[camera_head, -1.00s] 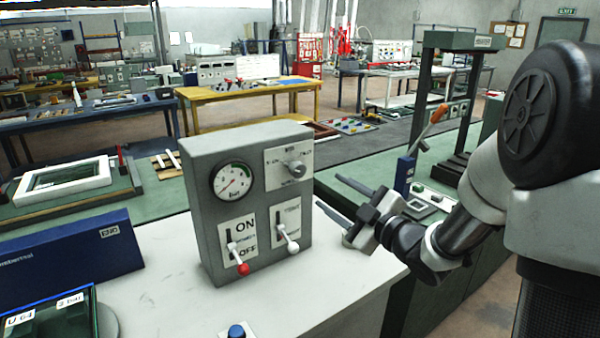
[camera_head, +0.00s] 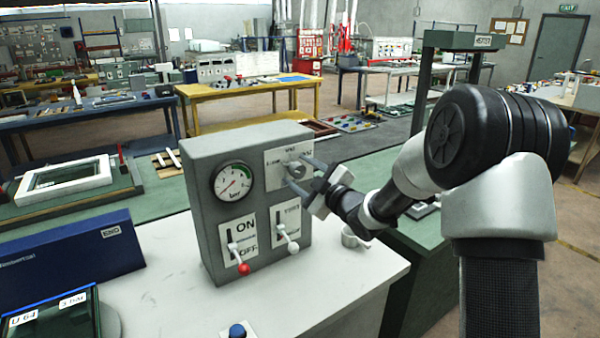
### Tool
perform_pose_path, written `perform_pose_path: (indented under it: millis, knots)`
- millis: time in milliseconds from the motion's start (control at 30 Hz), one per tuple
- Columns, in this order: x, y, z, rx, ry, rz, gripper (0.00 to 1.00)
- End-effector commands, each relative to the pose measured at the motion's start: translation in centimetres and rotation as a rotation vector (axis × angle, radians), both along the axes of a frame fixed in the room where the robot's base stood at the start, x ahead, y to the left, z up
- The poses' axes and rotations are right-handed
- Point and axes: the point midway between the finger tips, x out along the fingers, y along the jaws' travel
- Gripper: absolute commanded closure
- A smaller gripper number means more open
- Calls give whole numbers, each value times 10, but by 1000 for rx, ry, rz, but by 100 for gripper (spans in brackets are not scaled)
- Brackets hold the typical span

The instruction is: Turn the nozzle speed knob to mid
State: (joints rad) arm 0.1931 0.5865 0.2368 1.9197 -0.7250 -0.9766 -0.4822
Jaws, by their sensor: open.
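The grey control box (camera_head: 208,158) stands upright on the white worktop. The grey round knob (camera_head: 296,171) sits on a white label plate at the upper right of its front face. The small print on the plate is too blurred to read, so I cannot tell the knob's setting. My gripper (camera_head: 301,174) is at the knob, its two fingers open, one above and one below it. I cannot tell whether the fingers touch the knob.
Below the knob are a lever with a white tip (camera_head: 293,247) and an ON/OFF lever with a red tip (camera_head: 244,268). A pressure gauge (camera_head: 233,182) is left of the knob. A blue case (camera_head: 70,250) lies left.

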Motion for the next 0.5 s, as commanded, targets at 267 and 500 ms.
perform_pose_path:
  millis: [267, 500]
  knots:
    - [0, 0, 0, 0, 0, 0, 75]
    - [0, 0, 0, 3, 2, 0, 91]
